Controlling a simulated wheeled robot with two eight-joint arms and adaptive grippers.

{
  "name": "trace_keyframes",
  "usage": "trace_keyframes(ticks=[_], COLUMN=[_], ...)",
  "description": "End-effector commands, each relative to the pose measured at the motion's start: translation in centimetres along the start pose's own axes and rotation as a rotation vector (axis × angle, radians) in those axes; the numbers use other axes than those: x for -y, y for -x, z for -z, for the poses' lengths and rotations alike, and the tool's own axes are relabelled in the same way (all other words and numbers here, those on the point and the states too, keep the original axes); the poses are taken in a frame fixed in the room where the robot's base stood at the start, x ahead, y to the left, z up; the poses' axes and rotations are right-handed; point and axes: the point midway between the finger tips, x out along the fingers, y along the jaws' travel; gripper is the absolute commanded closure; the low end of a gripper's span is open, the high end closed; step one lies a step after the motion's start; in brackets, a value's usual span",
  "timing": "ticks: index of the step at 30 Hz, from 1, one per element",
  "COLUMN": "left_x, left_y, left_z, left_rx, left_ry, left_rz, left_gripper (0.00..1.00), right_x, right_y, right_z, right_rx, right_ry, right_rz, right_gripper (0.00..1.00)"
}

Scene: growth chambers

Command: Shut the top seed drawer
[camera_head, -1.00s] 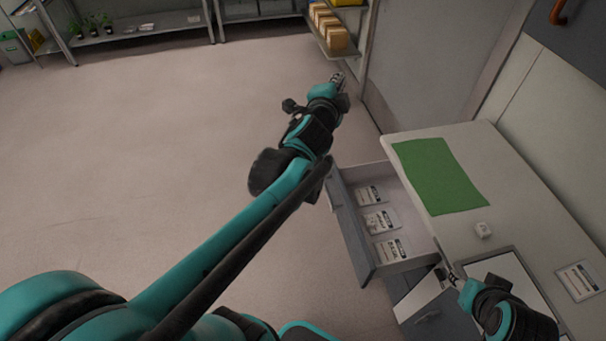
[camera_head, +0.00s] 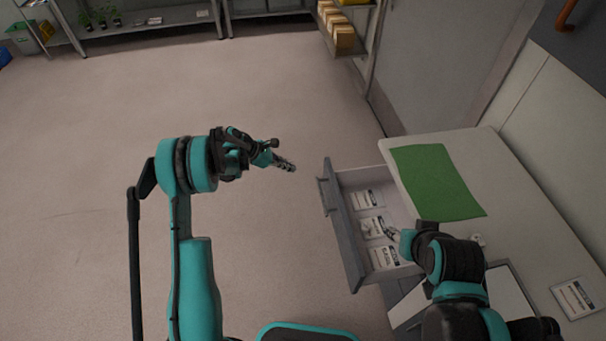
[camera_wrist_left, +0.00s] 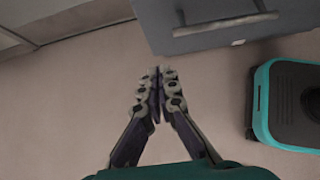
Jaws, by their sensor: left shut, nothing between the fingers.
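The top seed drawer (camera_head: 345,229) is pulled out from the bench on the right, with several labelled packets (camera_head: 374,228) lying in it. Its grey front carries a bar handle (camera_head: 325,197). My left gripper (camera_head: 290,167) is shut and empty, to the left of the drawer front and apart from it. In the left wrist view my left gripper (camera_wrist_left: 158,75) has its fingertips together, and a grey front with a bar handle (camera_wrist_left: 226,24) shows beyond. My right gripper (camera_head: 388,231) is over the open drawer near the packets; its fingers are too small to judge.
The bench top (camera_head: 520,215) holds a green mat (camera_head: 436,181), a small white block (camera_head: 478,240) and a label card (camera_head: 577,298). A shelf with boxes (camera_head: 343,38) stands at the back. The floor (camera_head: 120,130) left of the drawer is clear.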

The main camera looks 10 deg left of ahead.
Motion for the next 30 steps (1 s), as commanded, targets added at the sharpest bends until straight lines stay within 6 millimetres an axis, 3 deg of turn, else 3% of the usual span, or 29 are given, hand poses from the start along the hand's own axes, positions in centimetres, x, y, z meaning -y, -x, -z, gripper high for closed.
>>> trace_keyframes(ticks=[8, 19, 24, 30], left_x=[0.4, 0.5, 0.5, 0.5], left_y=[-3.1, -10.9, -12.4, -13.1], left_z=[1.0, 1.1, -0.8, -1.8], left_rx=[-0.020, -0.018, -0.018, -0.018], left_ry=[-0.014, -0.013, -0.012, -0.011], left_rz=[0.019, 0.018, 0.017, 0.016], left_gripper=[1.00, 1.00, 1.00, 1.00], right_x=[0.0, 0.0, 0.0, 0.0], right_y=[-0.8, -2.8, -3.4, -3.6], right_z=[-0.6, -2.0, -2.5, -2.6], right_rx=[0.000, 0.000, 0.000, 0.000], right_ry=[0.000, 0.000, 0.000, 0.000], right_rz=[0.000, 0.000, 0.000, 0.000], right_gripper=[0.60, 0.60, 0.60, 0.60])
